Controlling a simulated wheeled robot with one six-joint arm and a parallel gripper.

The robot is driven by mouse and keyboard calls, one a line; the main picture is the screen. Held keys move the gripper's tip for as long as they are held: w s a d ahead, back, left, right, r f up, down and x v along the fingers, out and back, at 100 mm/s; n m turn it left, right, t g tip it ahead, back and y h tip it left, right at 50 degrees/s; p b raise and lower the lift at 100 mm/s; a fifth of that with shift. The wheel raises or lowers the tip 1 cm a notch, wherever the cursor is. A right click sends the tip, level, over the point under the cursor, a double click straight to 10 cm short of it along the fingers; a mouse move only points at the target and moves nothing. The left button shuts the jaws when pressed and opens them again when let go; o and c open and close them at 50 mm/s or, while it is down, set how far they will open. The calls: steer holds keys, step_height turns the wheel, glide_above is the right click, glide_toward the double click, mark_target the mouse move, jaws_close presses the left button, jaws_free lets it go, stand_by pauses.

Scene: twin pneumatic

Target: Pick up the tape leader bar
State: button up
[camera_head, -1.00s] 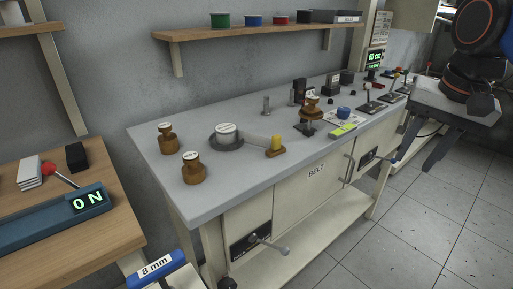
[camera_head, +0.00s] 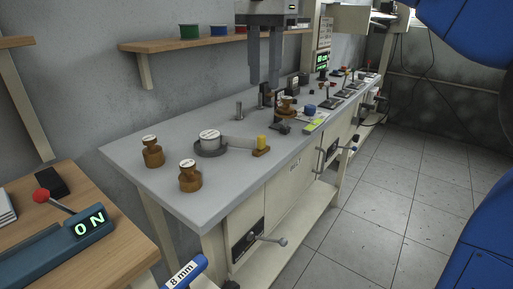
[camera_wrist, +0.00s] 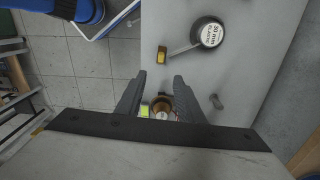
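The tape leader bar (camera_head: 261,150) is a small brown bar with a yellow block on it. It lies on the grey bench at the end of a pale tape strip running from a round reel (camera_head: 210,143) with a white label. In the wrist view, the bar (camera_wrist: 162,55) lies just beyond my fingertips, with the reel (camera_wrist: 207,34) to its upper right. My gripper (camera_head: 264,83) is above the back of the bench, pointing down, its fingers apart and empty. In the wrist view my gripper (camera_wrist: 160,76) is also open, and the bar is not between the fingers.
Two brown bottle-like weights (camera_head: 152,154) stand at the bench's near left. A short grey post (camera_head: 239,111) stands behind the reel. Beyond the bar are a dark block, a brown capped part (camera_head: 286,108) and a green-yellow strip (camera_head: 314,125). A shelf (camera_head: 190,43) runs along the wall.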

glide_toward(261, 135)
steer(key=f, duration=0.5)
steer(key=shift+d, duration=0.25)
steer(key=shift+s+a+f, duration=0.1)
steer(key=shift+f, duration=1.25)
steer(key=shift+a+f, duration=0.1)
steer(key=shift+f, duration=1.25)
jaws_close()
